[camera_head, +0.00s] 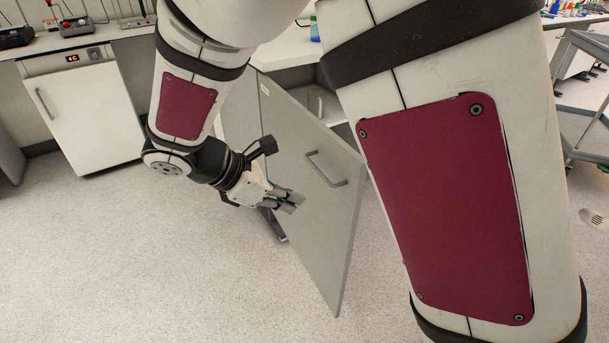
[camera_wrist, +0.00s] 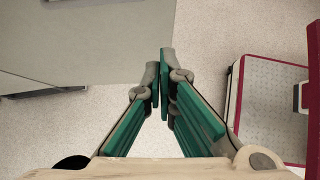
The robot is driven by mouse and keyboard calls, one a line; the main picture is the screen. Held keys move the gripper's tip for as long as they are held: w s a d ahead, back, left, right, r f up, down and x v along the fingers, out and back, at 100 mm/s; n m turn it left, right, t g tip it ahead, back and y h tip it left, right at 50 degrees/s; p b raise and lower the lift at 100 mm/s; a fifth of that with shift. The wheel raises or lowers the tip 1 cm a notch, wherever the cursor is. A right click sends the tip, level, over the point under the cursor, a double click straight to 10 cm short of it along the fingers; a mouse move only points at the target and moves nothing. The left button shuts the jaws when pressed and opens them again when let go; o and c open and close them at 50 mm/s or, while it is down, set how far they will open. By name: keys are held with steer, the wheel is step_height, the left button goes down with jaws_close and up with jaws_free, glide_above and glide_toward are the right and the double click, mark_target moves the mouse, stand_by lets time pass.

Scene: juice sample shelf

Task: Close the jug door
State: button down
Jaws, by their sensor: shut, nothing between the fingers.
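The jug door (camera_head: 305,215) is a grey panel with a bar handle (camera_head: 326,170). It stands swung open from the cabinet under the counter, in the middle of the head view. My gripper (camera_head: 298,203) is shut and empty, in front of the door's face in that view, below and left of the handle. I cannot tell whether it touches the door. In the wrist view its closed fingertips (camera_wrist: 161,75) show beside a grey panel (camera_wrist: 100,35) at upper left. My arm hides part of the door's hinge side and the cabinet. A pale object (camera_head: 316,103) shows dimly inside the cabinet.
A white cabinet (camera_head: 82,117) with a display stands at the back left, under a counter (camera_head: 70,42). A metal-framed table (camera_head: 590,95) stands at the right. Speckled floor (camera_head: 130,260) is clear at the left and front of the door.

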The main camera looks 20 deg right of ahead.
steer(key=f, duration=0.2)
steer(key=b, duration=0.5)
glide_toward(345, 216)
steer(key=shift+n, duration=0.3)
steer(key=shift+x, duration=2.35)
steer(key=shift+f, duration=0.1)
